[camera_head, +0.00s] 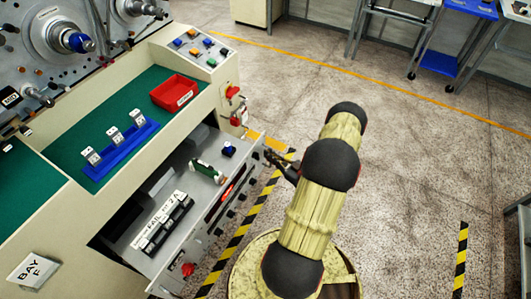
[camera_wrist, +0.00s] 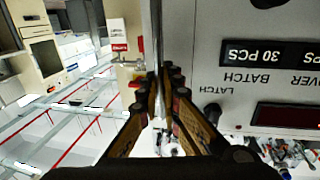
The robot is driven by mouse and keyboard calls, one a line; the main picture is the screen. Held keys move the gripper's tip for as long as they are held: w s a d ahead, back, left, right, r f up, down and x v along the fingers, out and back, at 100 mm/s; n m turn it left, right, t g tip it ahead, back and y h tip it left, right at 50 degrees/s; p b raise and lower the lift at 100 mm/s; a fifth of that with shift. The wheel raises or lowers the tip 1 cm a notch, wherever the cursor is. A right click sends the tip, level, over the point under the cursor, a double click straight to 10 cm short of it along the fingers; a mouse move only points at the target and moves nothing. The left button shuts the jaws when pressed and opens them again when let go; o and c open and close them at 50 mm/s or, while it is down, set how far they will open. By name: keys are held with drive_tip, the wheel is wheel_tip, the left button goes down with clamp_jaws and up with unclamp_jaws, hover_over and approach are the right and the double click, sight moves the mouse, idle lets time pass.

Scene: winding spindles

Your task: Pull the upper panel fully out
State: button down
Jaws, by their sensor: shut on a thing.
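The upper panel (camera_head: 205,185) is a grey slide-out unit below the green worktop. It stands out of the cream cabinet, and a dark opening shows behind it. Its front face (camera_wrist: 235,100) has knobs, a red display (camera_wrist: 285,116) and black label plates, seen close in the wrist view. My gripper (camera_wrist: 163,95) is shut on a thin metal strip at the edge of this face. In the head view my gripper (camera_head: 273,158) is at the panel's far right front corner, partly hidden by my wrist.
On the panel lie a green-and-white part (camera_head: 207,172) and a black block (camera_head: 167,222). The worktop holds a red bin (camera_head: 174,92) and a blue rack (camera_head: 122,150). Red connectors (camera_head: 235,105) stick out from the cabinet side.

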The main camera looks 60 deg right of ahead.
idle(0.3)
drive_tip(key=c, duration=2.1)
unclamp_jaws()
drive_tip(key=shift+o, duration=0.3)
drive_tip(key=shift+s, duration=0.1)
drive_tip(key=s+a, duration=0.1)
drive_tip(key=s, duration=1)
drive_tip(key=shift+s+a, duration=0.25)
drive_tip(key=shift+s, duration=0.15)
